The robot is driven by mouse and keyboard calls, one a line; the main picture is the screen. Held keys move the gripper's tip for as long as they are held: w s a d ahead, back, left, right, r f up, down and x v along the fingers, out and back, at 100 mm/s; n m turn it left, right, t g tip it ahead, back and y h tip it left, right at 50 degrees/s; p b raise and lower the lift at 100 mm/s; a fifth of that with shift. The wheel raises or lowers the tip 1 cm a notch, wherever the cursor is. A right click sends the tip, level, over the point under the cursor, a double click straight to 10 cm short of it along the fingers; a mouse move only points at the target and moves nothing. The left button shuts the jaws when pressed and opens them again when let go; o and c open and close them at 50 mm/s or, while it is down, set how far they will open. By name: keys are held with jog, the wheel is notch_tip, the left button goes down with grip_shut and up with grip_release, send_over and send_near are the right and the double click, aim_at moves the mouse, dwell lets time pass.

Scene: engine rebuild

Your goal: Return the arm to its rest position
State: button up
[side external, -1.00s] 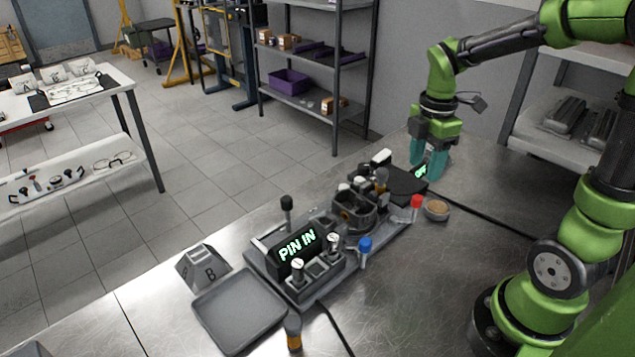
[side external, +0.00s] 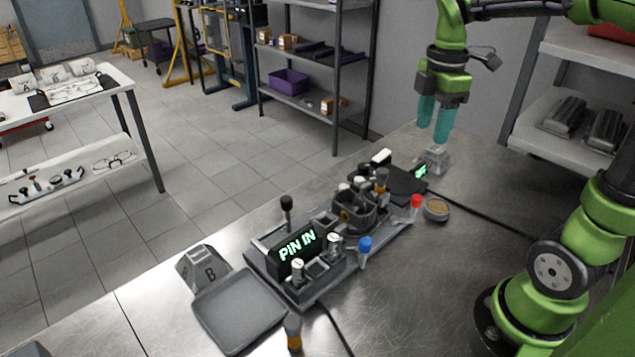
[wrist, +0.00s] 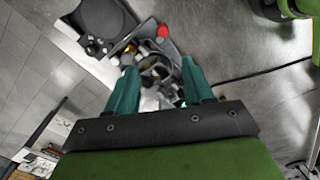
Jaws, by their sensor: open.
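My gripper (side external: 434,118) hangs fingers-down in the air at the far end of the metal bench, above a small pale grey block (side external: 434,160). Its two teal fingers are apart with nothing held between them. In the wrist view the open fingers (wrist: 160,75) frame part of the bench fixture beyond them. The grey fixture (side external: 302,295) stands along the bench with a lit display (side external: 297,246) reading "PIN IN". My gripper is clear of the fixture and the block.
A grey tray (side external: 240,335) and a block marked B (side external: 202,266) lie at the near left. Blue-topped (side external: 365,244), red-topped (side external: 416,201) and orange (side external: 293,330) items stand along the fixture's right side, near a round dish (side external: 436,210). A shelf (side external: 545,140) stands behind my arm. The bench's right middle is clear.

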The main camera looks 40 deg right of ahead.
jog(key=s+a+m+t+y, duration=0.1)
jog(key=s+a+m+t, duration=0.1)
jog(key=a+m, duration=0.4)
jog(key=s+a+m+t+y, duration=0.1)
jog(key=s+a+m+t, duration=0.2)
jog(key=m, duration=0.7)
jog(key=a+t, duration=0.2)
jog(key=a, duration=0.2)
jog(key=shift+s+f+m, duration=0.2)
jog(key=shift+s+m, duration=0.1)
jog(key=shift+s, duration=0.05)
